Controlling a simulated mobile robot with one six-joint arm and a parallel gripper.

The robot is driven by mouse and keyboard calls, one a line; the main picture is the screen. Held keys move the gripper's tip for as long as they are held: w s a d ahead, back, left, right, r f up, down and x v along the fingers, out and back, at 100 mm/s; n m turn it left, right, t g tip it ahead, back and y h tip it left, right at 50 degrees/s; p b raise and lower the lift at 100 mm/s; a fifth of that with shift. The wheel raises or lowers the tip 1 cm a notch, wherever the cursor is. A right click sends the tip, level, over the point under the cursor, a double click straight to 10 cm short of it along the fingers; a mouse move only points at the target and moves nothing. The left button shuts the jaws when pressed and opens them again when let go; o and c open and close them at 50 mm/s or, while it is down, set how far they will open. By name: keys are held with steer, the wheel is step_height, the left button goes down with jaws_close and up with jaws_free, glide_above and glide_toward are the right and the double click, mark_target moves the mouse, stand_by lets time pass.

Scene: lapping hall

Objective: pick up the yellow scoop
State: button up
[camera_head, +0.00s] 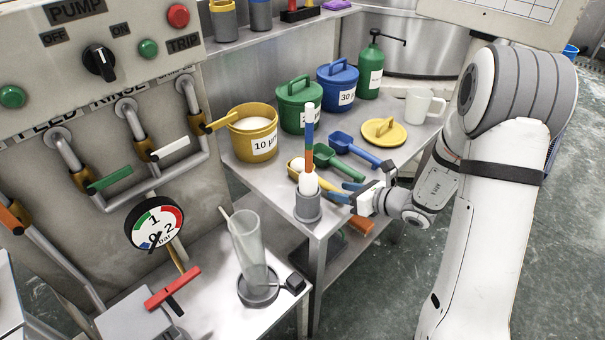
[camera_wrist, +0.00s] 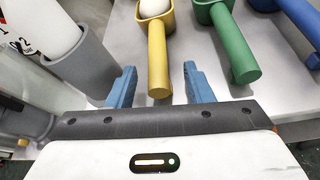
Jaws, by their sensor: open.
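The yellow scoop (camera_head: 293,174) lies on the metal bench, partly hidden in the head view by the grey holder. White material shows in its bowl. In the wrist view its yellow handle (camera_wrist: 159,62) points toward my gripper. My gripper (camera_wrist: 161,72) is open, with one blue finger on each side of the handle end and a visible gap to each. In the head view the blue fingers (camera_head: 344,192) are low over the front edge of the bench, beside the handle.
A grey holder (camera_head: 307,208) with a striped stick stands close left of the scoop. A green scoop (camera_head: 332,163) and a blue scoop (camera_head: 360,150) lie to the right. Yellow, green and blue tubs stand behind, with a yellow lid (camera_head: 384,133) and a white mug (camera_head: 424,105).

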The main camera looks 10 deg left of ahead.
steer(key=x, duration=0.5)
steer(key=shift+w+a+r, duration=0.1)
steer(key=shift+a+r, duration=0.05)
steer(key=shift+r, duration=0.05)
steer(key=shift+c, duration=0.4)
jaws_close()
